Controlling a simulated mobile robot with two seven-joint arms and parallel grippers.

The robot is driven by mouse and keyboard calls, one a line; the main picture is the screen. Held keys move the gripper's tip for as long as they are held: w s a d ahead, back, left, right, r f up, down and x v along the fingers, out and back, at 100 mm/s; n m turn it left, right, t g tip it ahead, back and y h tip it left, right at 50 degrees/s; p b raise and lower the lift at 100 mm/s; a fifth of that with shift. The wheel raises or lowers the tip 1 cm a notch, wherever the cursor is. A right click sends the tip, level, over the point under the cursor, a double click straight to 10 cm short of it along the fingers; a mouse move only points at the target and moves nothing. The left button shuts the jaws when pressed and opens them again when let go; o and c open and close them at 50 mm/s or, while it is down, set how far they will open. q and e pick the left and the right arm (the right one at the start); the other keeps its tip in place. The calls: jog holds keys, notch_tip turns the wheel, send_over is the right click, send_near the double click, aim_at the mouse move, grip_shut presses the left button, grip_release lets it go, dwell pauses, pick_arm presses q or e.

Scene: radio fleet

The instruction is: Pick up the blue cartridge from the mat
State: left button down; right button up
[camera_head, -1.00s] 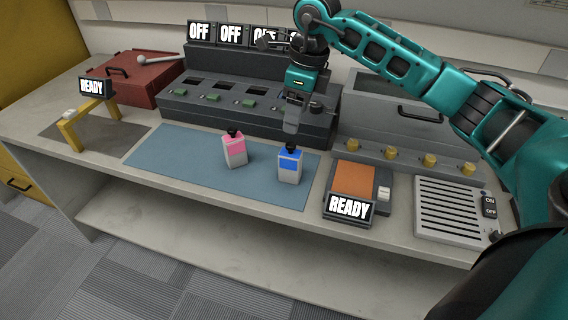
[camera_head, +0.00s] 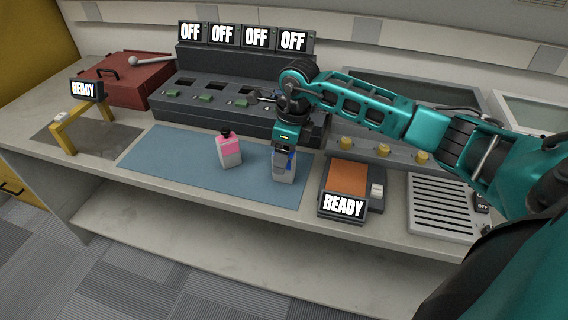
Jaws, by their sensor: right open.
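The blue cartridge (camera_head: 284,174) stands upright on the blue mat (camera_head: 180,158), near the mat's right end. It has a pale body with a blue label, and its top is hidden behind my right gripper. My right gripper (camera_head: 285,158) points down at the cartridge's upper part with its jaws open. The fingers overlap the cartridge in the picture, and I cannot tell whether they touch it. A pink cartridge (camera_head: 229,153) with a black cap stands upright on the mat to the left. My left gripper is not in view.
A dark slotted rack (camera_head: 215,105) with several OFF signs stands behind the mat. An orange-topped device (camera_head: 347,180) with a READY sign is close on the right, beside a grilled panel (camera_head: 440,205). A yellow frame (camera_head: 68,135) and red box (camera_head: 125,80) are left.

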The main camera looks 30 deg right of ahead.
jog(key=c, duration=1.1)
jog(key=shift+r, duration=0.1)
jog(key=shift+r, duration=0.1)
